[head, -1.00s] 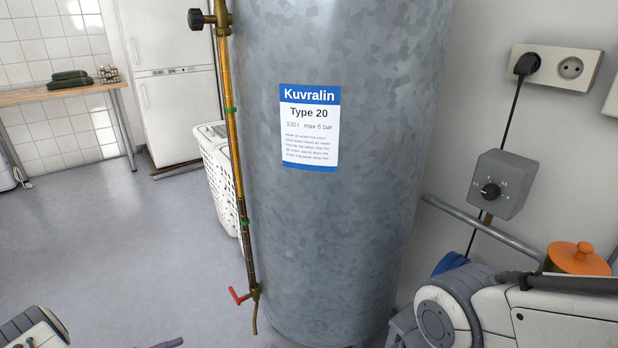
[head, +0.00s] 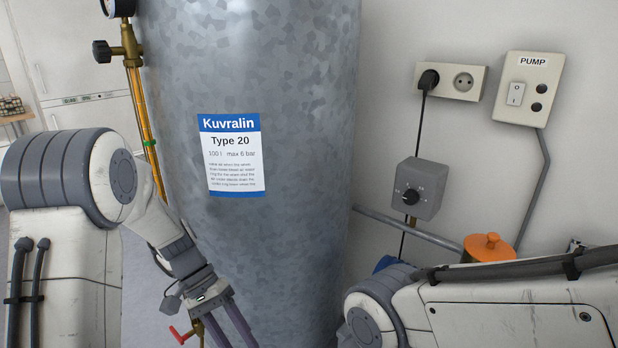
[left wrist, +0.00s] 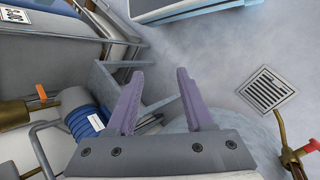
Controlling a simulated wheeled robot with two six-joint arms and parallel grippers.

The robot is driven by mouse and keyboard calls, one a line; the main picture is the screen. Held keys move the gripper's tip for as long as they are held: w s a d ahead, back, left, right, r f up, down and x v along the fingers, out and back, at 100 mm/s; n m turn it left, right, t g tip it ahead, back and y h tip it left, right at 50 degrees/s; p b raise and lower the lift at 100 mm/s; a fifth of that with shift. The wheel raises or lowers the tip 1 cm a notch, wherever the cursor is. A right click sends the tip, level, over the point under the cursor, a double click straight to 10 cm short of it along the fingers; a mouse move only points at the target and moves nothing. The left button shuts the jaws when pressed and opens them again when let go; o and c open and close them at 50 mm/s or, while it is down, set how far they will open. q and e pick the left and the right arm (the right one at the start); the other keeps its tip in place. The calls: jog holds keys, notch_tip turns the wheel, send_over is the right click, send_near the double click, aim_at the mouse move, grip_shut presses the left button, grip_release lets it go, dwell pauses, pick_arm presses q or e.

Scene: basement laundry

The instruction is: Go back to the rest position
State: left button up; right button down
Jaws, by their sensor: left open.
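My left gripper (head: 222,330) hangs low in front of the grey galvanised tank (head: 260,60), near the bottom of the head view. Its purple fingers point down and are cut off by the picture edge. In the left wrist view, the left gripper (left wrist: 160,100) has its two fingers apart with nothing between them, above the floor and a grey bin-like edge. My right arm shows at the lower right of the head view, but its gripper is out of the picture.
A red-handled drain cock (head: 184,334) is close beside my left fingers; its handle shows in the wrist view (left wrist: 312,146). An orange lidded pot (head: 488,249) stands behind my right arm.

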pick_arm(q)
jog(key=s+d+r+m+t+y, duration=0.25)
jog(key=s+d+r, duration=0.2)
jog(key=s, duration=0.35)
jog(key=s+d+r+m+t+y, duration=0.25)
jog(key=s+d+m, duration=0.2)
jog(key=s, duration=0.35)
notch_tip(320, 180, up, 39)
jog(key=p, duration=3.9)
jog(key=shift+d+n, duration=0.15)
jog(key=shift+n, duration=0.15)
